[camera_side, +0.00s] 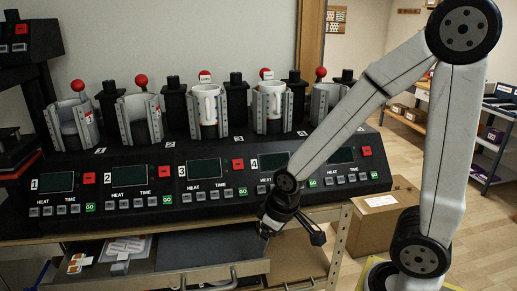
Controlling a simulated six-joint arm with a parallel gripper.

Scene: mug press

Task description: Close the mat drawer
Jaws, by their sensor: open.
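An open drawer (225,272) sticks out below the press bench, its metal front and handle toward the camera. Inside are a bare dark grey surface on the right and pale packets and small orange-and-white items on the left. Which drawer is the mat drawer is not marked. My gripper (290,234) points down, open and empty, near the drawer's right end in the picture. Whether it touches the drawer is unclear.
The mug press (215,185) stands on the bench above, with white mugs in two of its holders. A wooden panel with a handle (300,285) lies right of the drawer. A cardboard box (375,225) stands on the floor at the right.

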